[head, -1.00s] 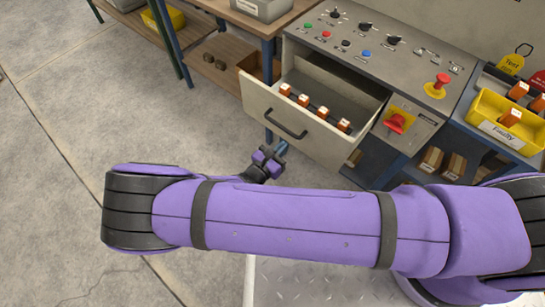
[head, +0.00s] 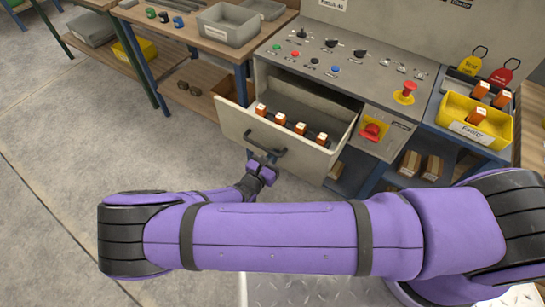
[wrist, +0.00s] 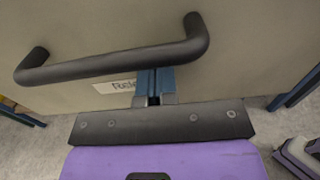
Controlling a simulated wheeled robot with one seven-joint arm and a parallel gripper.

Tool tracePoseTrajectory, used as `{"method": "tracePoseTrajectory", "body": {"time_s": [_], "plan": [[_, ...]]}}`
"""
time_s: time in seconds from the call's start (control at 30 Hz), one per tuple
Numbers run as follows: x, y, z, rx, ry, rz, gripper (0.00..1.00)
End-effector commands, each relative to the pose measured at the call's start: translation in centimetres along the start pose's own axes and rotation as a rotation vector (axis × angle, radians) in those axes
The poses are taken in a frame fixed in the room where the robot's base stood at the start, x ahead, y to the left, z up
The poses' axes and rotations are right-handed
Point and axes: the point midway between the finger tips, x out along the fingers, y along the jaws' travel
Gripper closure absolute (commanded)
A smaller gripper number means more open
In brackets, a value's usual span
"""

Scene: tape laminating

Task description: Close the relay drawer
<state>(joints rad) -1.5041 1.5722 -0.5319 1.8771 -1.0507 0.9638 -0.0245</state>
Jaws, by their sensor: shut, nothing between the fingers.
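The relay drawer (head: 270,143) is pulled out from the grey control console, with several orange relays (head: 280,119) standing in a row inside. Its dark bar handle (head: 265,146) is on the front panel. In the wrist view the handle (wrist: 115,62) crosses the upper picture, with a partly hidden label (wrist: 115,87) on the drawer front (wrist: 100,25) behind. My gripper (head: 266,160) is just in front of the drawer front, close to the handle. In the wrist view its blue fingers (wrist: 155,80) are shut and empty, beside the bar. Whether they touch the front cannot be told.
The console (head: 350,72) has knobs and buttons, with a red switch (head: 373,130) right of the drawer. A yellow bin marked Faulty (head: 475,125) holds orange relays further right. A wooden bench (head: 205,38) stands at left. The floor at left is clear.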

Motion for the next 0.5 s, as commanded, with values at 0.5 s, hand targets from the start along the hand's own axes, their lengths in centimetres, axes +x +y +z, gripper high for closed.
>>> {"method": "tracePoseTrajectory", "body": {"time_s": [0.5], "plan": [[11.2, -0.1, 0.0, -0.002, -0.003, -0.004, 1.0]]}}
